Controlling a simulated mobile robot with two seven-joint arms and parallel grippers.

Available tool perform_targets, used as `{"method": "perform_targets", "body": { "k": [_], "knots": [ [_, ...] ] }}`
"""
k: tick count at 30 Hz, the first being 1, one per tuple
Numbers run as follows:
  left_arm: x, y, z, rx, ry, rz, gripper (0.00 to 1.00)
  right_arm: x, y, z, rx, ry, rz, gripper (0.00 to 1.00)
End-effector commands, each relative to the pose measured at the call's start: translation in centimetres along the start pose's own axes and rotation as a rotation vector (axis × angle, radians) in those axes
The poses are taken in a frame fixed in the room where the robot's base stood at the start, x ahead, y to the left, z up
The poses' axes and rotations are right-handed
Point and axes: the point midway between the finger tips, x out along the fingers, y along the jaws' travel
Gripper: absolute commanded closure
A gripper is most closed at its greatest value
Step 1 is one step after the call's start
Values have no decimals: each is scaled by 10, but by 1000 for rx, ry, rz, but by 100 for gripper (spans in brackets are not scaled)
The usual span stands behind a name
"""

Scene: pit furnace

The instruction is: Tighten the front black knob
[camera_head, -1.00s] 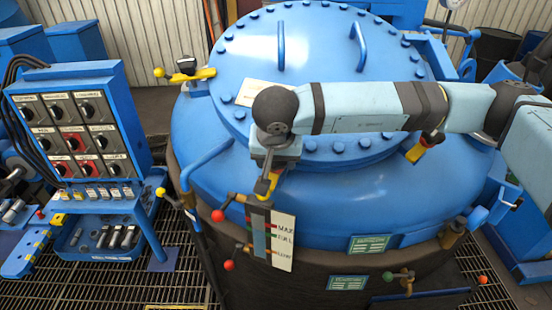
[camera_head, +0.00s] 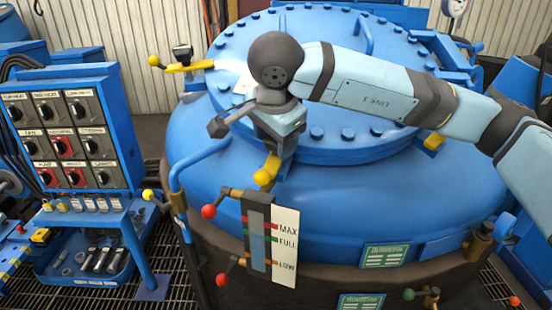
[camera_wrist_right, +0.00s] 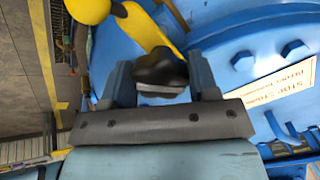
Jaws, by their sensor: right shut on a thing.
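The front clamp's yellow lever (camera_head: 272,164) with its yellow ball (camera_head: 263,178) sticks out at the front edge of the blue furnace lid (camera_head: 350,125). My right gripper (camera_head: 277,140) is above this lever and hides the black knob in the head view. In the right wrist view, the black knob (camera_wrist_right: 160,70) sits between the two fingers of my right gripper (camera_wrist_right: 160,82), which is shut on it. The yellow lever and ball (camera_wrist_right: 88,10) show just beyond the knob. My left gripper is not in view.
Another black knob (camera_head: 182,52) on a yellow lever stands at the lid's back left. A level gauge (camera_head: 270,240) with red-ball valves is below my gripper. A blue switch panel (camera_head: 65,140) stands at left. A lid handle (camera_head: 364,36) rises behind my arm.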

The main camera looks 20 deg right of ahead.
Motion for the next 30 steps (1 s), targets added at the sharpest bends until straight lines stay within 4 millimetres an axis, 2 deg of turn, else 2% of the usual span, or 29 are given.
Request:
{"method": "perform_targets", "body": {
  "k": [1,7,18,30],
  "knots": [
    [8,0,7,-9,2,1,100,7,2,2,44,-1,-1,69],
    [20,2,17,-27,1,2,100,6,0,2,234,-1,-3,69],
    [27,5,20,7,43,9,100,3,-2,1,555,-1,-4,69],
    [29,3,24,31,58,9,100,2,-4,-1,753,0,-5,69]
  ]
}}
